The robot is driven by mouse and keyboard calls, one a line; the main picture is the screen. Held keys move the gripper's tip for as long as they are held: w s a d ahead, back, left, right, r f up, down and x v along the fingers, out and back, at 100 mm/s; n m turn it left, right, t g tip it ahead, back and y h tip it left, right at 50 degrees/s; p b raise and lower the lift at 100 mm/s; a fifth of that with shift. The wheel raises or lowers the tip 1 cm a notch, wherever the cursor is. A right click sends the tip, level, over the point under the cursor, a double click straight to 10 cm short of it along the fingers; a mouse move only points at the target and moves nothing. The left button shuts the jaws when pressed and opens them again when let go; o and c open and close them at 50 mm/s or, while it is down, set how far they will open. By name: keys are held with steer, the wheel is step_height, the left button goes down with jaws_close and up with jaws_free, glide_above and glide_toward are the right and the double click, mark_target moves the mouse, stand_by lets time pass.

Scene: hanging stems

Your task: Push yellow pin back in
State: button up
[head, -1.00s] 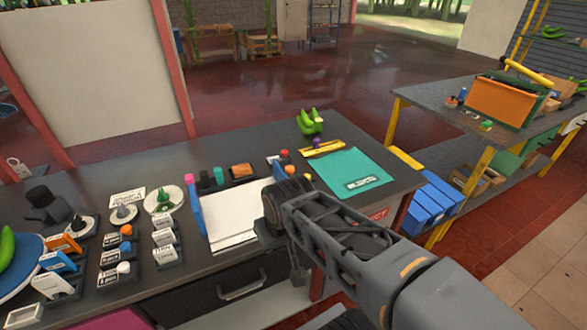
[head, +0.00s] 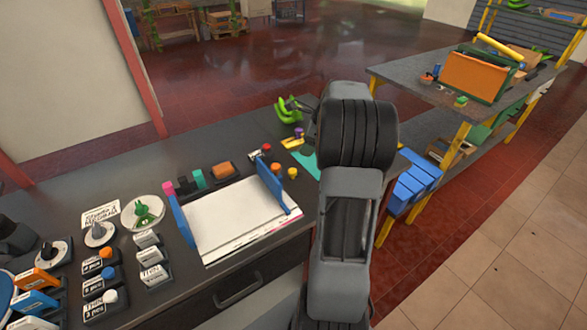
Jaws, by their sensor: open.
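A purple piece (head: 299,133) stands farther back near yellow.
A white sheet (head: 225,217) lies between two blue panels. Small blocks with knobs, such as an orange-knobbed one (head: 106,253), stand at left. My arm hides much of the teal mat (head: 308,163). Blue bins (head: 412,185) and a shelf table (head: 410,75) are at right.

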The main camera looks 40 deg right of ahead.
mark_target(293, 171)
steer(key=x, duration=1.3)
steer(key=shift+w+d+f, duration=0.15)
steer(key=shift+f, duration=0.1)
steer(key=shift+c, duration=0.2)
jaws_close()
